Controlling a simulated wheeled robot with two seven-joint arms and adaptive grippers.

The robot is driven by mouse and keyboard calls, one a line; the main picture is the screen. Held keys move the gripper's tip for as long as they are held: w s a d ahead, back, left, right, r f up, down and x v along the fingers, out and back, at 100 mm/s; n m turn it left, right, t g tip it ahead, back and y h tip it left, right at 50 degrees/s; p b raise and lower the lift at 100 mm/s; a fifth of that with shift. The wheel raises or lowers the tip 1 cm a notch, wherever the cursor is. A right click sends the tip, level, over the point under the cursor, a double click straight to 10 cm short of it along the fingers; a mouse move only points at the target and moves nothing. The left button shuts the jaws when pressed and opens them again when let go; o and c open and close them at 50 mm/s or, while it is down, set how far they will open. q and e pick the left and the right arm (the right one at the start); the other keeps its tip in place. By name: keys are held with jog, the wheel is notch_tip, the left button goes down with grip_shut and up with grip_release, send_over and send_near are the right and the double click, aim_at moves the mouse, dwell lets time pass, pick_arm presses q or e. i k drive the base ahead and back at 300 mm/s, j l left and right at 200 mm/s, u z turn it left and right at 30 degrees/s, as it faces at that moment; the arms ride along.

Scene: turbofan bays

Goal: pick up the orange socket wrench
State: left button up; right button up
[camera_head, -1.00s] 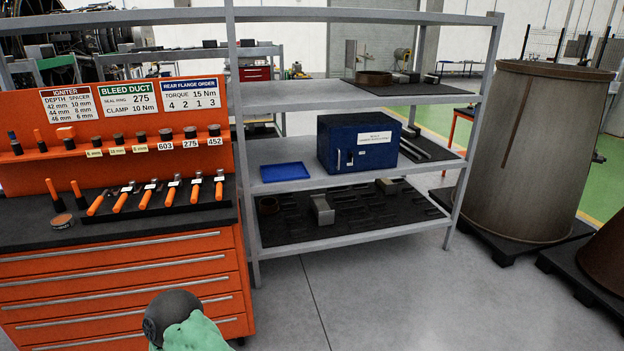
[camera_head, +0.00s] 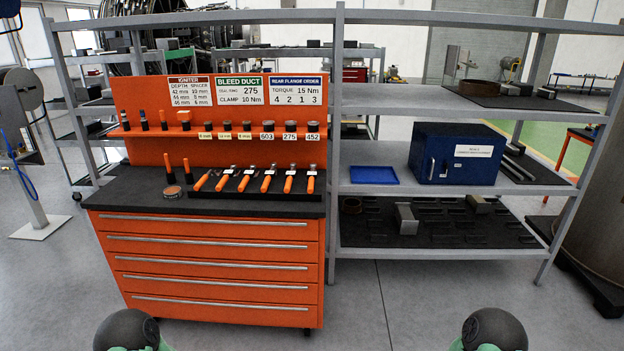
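Several orange-handled wrenches (camera_head: 267,182) lie in a row on a dark tray (camera_head: 232,194) on top of the orange tool cabinet (camera_head: 210,260). Their metal heads point to the back and carry small white tags, too small to read. I cannot tell which one is the socket wrench the task names. Only rounded dark and green parts of my two arms show at the bottom edge, well in front of the cabinet. Neither gripper is in view.
Two upright orange-handled tools and a round tin (camera_head: 172,192) stand left of the tray. Sockets line the orange back panel (camera_head: 150,90). A grey shelf rack on the right holds a blue tray (camera_head: 374,175) and blue box (camera_head: 432,153). Floor before the cabinet is clear.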

aim_at(312, 174)
jog(key=i+l+u, duration=0.3)
jog(key=i+l, duration=0.15)
jog(key=i, duration=0.2)
jog(key=i+l+u, duration=0.3)
jog(key=i+l, duration=0.3)
